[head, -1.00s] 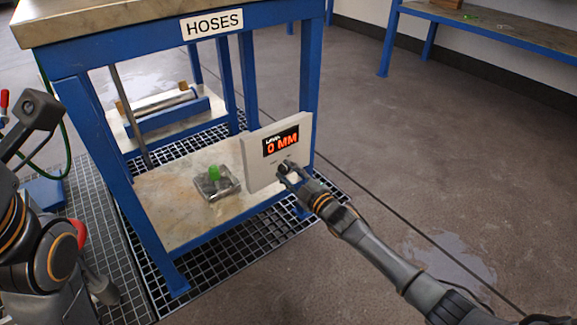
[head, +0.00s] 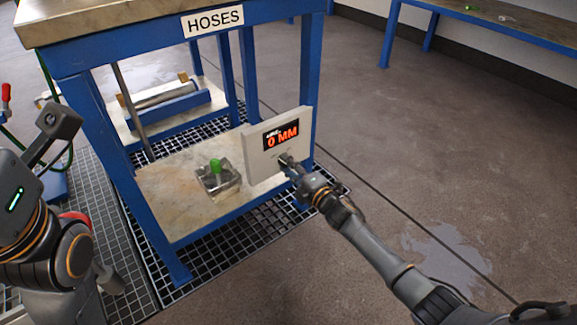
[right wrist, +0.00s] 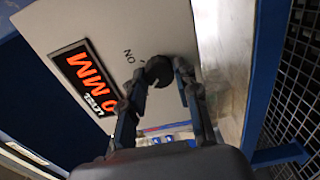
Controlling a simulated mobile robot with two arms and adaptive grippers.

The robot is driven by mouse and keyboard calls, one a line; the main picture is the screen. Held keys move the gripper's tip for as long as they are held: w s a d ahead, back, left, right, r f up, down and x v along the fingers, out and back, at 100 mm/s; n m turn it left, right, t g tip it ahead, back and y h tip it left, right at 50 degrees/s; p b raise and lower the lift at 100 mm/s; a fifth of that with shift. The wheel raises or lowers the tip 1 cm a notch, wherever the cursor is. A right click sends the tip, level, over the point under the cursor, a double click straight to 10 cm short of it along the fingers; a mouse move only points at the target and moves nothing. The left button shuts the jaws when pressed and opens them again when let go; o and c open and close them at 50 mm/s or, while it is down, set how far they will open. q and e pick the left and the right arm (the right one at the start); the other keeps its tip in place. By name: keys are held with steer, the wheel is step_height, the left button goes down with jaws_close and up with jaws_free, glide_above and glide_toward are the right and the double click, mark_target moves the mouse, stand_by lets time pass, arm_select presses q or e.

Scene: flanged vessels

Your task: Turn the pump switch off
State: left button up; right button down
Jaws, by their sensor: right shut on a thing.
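The pump panel (head: 257,160) is a pale upright plate on the lower shelf, with a display (head: 281,136) reading "0 MM" in orange. In the right wrist view the panel (right wrist: 110,25) appears rotated. Its switch is a round black knob (right wrist: 159,70) with "ON" printed beside it. My right gripper (head: 288,160) is at the panel just below the display. In the right wrist view its fingers (right wrist: 162,72) stand on either side of the knob, shut on it. The knob's exact setting is hard to read. My left arm shows at the left edge; its gripper cannot be made out.
The blue-framed bench (head: 75,65) marked "HOSES" stands over the shelf, its front leg left of the panel. A second blue table (head: 480,25) stands far right.

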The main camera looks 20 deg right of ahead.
steer(key=shift+a, duration=0.1)
stand_by(0.4)
steer(key=c, duration=1)
jaws_free()
steer(key=v, duration=1.2)
